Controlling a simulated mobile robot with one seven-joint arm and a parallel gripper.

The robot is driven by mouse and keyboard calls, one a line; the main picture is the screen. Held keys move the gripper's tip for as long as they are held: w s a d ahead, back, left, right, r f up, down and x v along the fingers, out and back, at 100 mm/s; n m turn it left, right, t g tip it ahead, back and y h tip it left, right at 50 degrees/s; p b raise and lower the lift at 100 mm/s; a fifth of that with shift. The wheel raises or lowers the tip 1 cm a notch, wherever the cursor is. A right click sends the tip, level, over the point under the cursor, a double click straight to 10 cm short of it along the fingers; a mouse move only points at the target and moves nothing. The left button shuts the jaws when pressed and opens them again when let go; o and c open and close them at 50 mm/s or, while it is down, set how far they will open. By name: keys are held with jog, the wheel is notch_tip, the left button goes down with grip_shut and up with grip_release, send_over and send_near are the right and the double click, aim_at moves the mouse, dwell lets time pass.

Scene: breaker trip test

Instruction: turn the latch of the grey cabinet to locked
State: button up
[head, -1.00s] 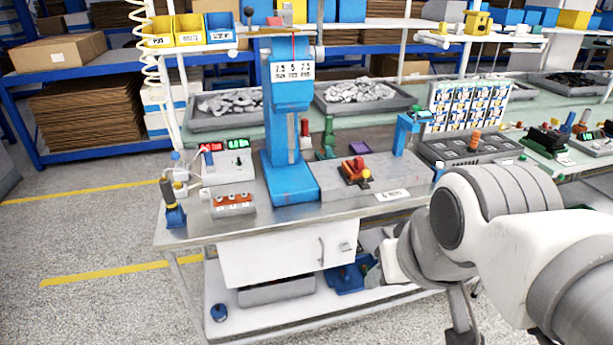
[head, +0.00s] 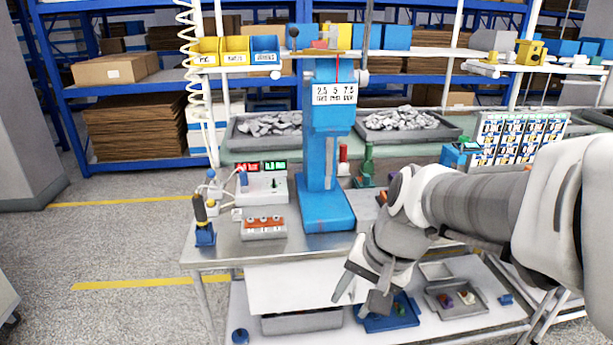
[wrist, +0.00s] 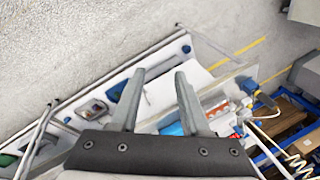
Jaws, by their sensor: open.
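My gripper (head: 352,300) is open and empty, pointing down in front of the cabinet's right part. In the wrist view the two fingers of my gripper (wrist: 160,76) stand apart with nothing between them. A pale panel, probably the cabinet (wrist: 163,95), shows behind and between them. I cannot make out the latch in either view.
The steel bench top (head: 270,252) lies above the cabinet and carries a blue press (head: 325,200) and a red-and-grey block (head: 264,227). A lower shelf holds a blue tray (head: 390,318) and a grey tray (head: 455,300).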

jog(key=w+f+m+t+y+b, duration=0.2)
jog(key=w+f+m+y+b, duration=0.3)
jog(key=f+m, duration=0.6)
jog(key=w+f+m+t+y+b, duration=0.2)
jog(key=w+f+m+y+b, duration=0.25)
jog(key=w+f+m, duration=0.5)
jog(key=w+d+f+m+t+h+b, duration=0.25)
jog(key=d+f+m+t+h, duration=0.35)
jog(key=d+f+m, duration=0.65)
jog(key=w+d+f+m+t+h+b, duration=0.1)
jog(key=d+f+m+t+h+b, duration=0.3)
jog(key=d+f+m, duration=0.8)
jog(key=w+a+r+m+b, duration=0.1)
jog(key=w+r+b, duration=0.1)
jog(key=w, duration=0.6)
jog(key=w+a+r+m+t+h+b, duration=0.1)
jog(key=w+a+r, duration=0.1)
jog(key=w, duration=0.7)
jog(key=shift+a+m+b, duration=0.25)
jog(key=shift+m+b, duration=0.1)
jog(key=shift+m, duration=0.05)
jog(key=shift+r+h, duration=0.1)
jog(key=shift+h, duration=0.15)
grip_shut()
